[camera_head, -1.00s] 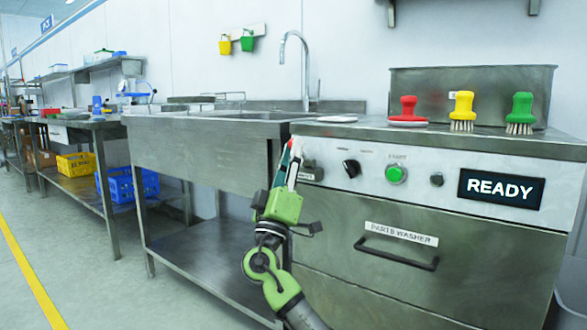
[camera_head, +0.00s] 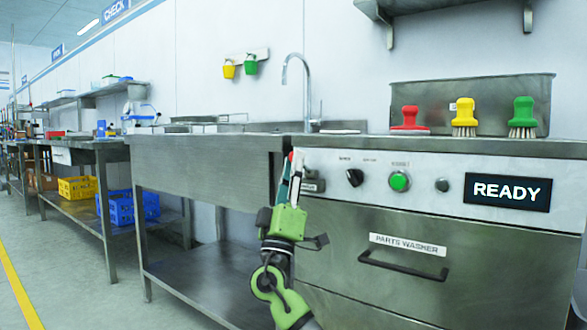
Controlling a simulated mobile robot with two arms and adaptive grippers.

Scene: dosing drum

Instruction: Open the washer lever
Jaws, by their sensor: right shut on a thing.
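The parts washer (camera_head: 440,262) is a steel cabinet on the right, with a pale control panel and a drawer-like front with a dark handle (camera_head: 403,266). My right gripper (camera_head: 292,172) is at the left end of the panel, pointing up, shut on what seems to be the washer lever (camera_head: 298,160). A small dark label (camera_head: 312,186) sits just right of the fingers. My left gripper is out of view.
The panel has a black knob (camera_head: 354,177), a green button (camera_head: 399,181) and a READY display (camera_head: 507,192). Red (camera_head: 409,118), yellow (camera_head: 464,115) and green (camera_head: 523,115) brushes stand on the washer's top. A steel sink bench (camera_head: 205,170) adjoins it on the left.

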